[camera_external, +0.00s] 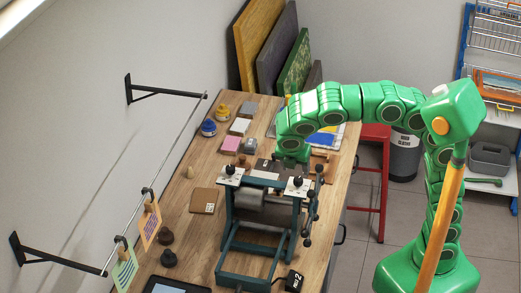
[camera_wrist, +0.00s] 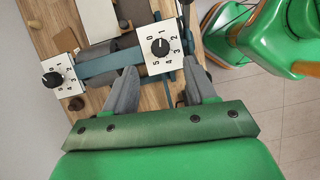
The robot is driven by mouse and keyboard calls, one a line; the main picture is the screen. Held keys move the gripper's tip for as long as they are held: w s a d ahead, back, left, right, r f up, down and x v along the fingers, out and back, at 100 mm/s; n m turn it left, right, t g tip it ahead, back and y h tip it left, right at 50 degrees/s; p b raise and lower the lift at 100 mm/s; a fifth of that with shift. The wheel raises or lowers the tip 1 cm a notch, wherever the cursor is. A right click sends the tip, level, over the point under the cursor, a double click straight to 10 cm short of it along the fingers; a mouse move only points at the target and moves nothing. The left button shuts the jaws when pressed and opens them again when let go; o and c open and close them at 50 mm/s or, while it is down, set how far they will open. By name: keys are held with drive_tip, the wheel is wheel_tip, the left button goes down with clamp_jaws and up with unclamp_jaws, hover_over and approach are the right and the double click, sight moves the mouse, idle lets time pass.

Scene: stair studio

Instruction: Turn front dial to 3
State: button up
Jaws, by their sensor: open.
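A press-like machine (camera_external: 255,235) with a teal frame and grey roller stands on the wooden table. It carries two white plates with black dials, a left one (camera_external: 230,174) and a right one (camera_external: 298,183). In the wrist view one dial (camera_wrist: 160,47) lies ahead of my fingertips, between their lines; its mark seems to point near 0 on a 0-to-5 scale. The other dial (camera_wrist: 56,80) is to the left, its setting too small to read surely. My gripper (camera_wrist: 160,70) is open and empty. In the external view my gripper (camera_external: 291,160) is above and behind the right dial, its fingers mostly hidden.
A handle with dark knobs (camera_external: 313,205) stands at the machine's right side. Paint jars (camera_external: 208,127) and coloured blocks (camera_external: 230,144) lie behind on the table (camera_external: 185,210). A wall rail (camera_external: 155,165) with hanging cards runs along the left. A red stool (camera_external: 383,190) stands right.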

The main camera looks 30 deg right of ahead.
sight(298, 179)
drive_tip(key=x, duration=0.7)
drive_tip(key=shift+d+f, duration=0.15)
drive_tip(key=c, duration=1)
drive_tip(key=shift+c, duration=0.2)
